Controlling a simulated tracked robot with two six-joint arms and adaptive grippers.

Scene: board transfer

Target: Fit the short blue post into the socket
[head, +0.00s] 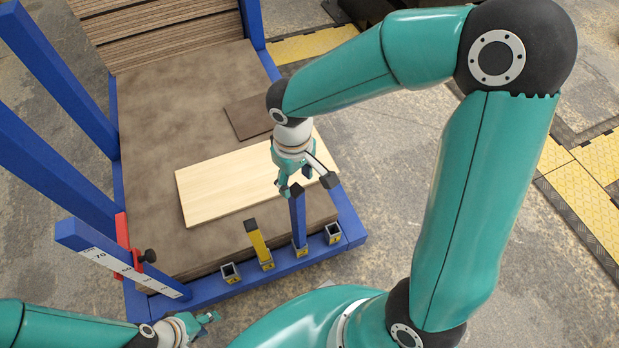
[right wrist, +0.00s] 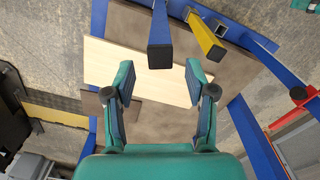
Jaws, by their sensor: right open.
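The blue post (head: 298,222) stands upright at a socket on the front beam. Its dark top shows in the right wrist view (right wrist: 159,57), between and just beyond my fingertips. My right gripper (head: 306,184) is open above the post's top and holds nothing. It also shows in the right wrist view (right wrist: 161,76) with its fingers apart. An empty-looking socket (head: 333,233) is to the right of the post. Another open socket (head: 231,272) is at the left. The blue post's lower end inside its socket is hidden. My left gripper (head: 205,318) is low at the left; its finger opening is unclear.
A yellow post (head: 258,245) stands left of the blue one. A pale board (head: 220,190) and a small brown board (head: 248,117) lie on the brown platform (head: 170,90). A blue measuring bar (head: 115,258) and tall blue uprights (head: 55,75) stand at the left.

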